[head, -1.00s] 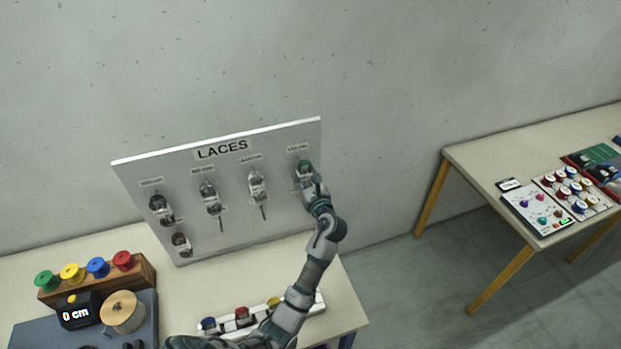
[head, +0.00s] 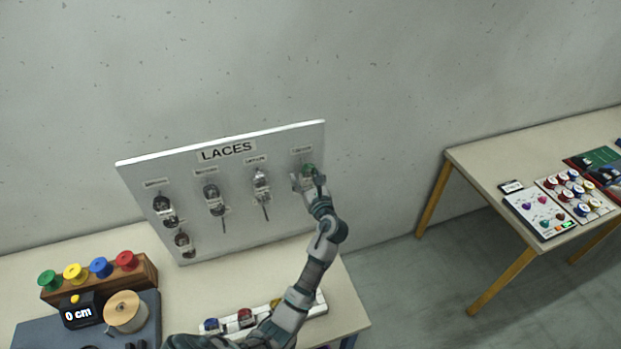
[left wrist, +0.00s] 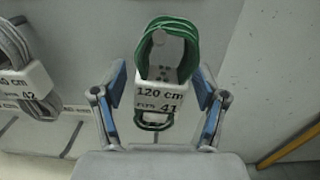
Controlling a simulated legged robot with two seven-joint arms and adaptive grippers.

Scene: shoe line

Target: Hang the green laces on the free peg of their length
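The green laces (left wrist: 168,50) are a coiled bundle with a white band reading "120 cm" and "41". They hang on a peg at the right end of the LACES board (head: 135,181); the peg's round end shows inside the loop in the left wrist view. In the head view the green laces (head: 308,169) are partly hidden by my gripper. My left gripper (left wrist: 160,92) is open, its two blue-padded fingers apart on either side of the band and not touching it. In the head view my left gripper (head: 308,182) is in front of the board. My right gripper is not in view.
On the table stand a wooden rack (head: 148,272) of coloured spools, a "0 cm" counter (head: 80,311) and a white tray (head: 318,308) beneath my arm. Another table (head: 480,160) stands right.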

